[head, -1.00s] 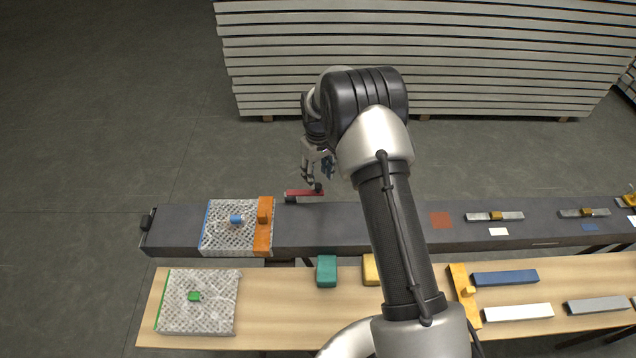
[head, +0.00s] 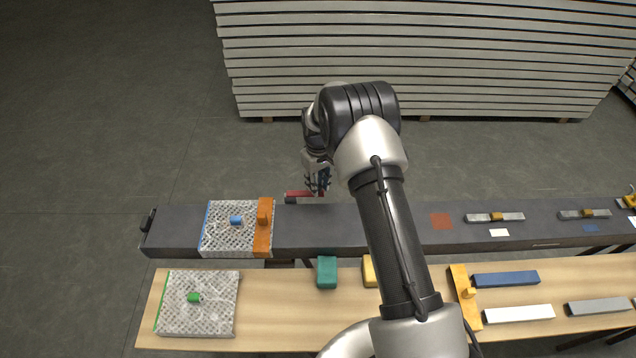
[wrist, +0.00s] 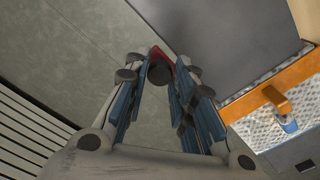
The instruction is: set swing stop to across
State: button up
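The swing stop is a red bar (head: 298,193) lying lengthwise along the far edge of the dark conveyor (head: 325,225), not across it. A dark block sits at its left end. In the wrist view a round black knob (wrist: 160,73) stands on its red end (wrist: 158,53). My gripper (head: 318,189) is over the right end of the bar and hides the knob in the head view. In the wrist view its fingers (wrist: 158,85) are apart, one on each side of the knob. I cannot tell whether they touch it.
An orange bar (head: 263,238) lies across the conveyor beside a white mesh crate (head: 222,240) with a blue handle. A wooden table (head: 270,310) in front holds another crate (head: 215,315), coloured blocks and bars. Stacked pale boards (head: 430,60) stand behind.

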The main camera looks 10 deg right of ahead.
grip_shut()
jog(key=shift+s, duration=0.1)
dwell(0.3)
